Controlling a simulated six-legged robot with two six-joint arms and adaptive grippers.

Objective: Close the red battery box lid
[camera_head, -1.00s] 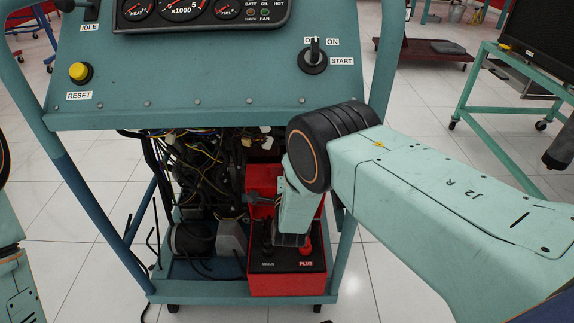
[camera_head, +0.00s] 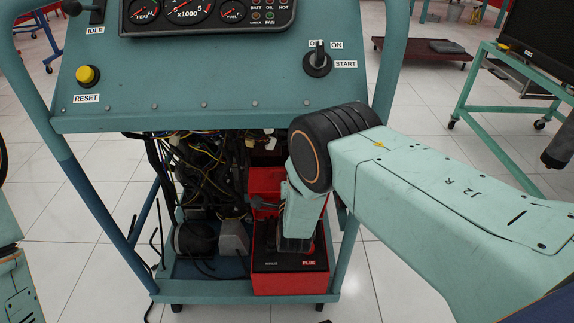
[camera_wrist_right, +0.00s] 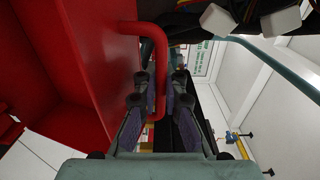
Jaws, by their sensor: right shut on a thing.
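The red battery box (camera_head: 290,284) stands at the lower right of the trainer frame, its black top marked PLUS facing up. Its red lid (camera_head: 262,182) is raised at the back of the box, partly hidden by my right arm. My right gripper (camera_head: 262,203) is in front of the lid, above the box top. In the right wrist view the red bar handle (camera_wrist_right: 150,32) passes between the fingers of the right gripper (camera_wrist_right: 160,78), which are shut on it. A broad red surface fills the left of that view. My left gripper is out of view.
The trainer's control panel (camera_head: 220,90) overhangs the box. Loose wiring (camera_head: 200,165) hangs left of the lid. The blue frame post (camera_head: 347,255) stands close to the right of the box. Open tiled floor lies farther right.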

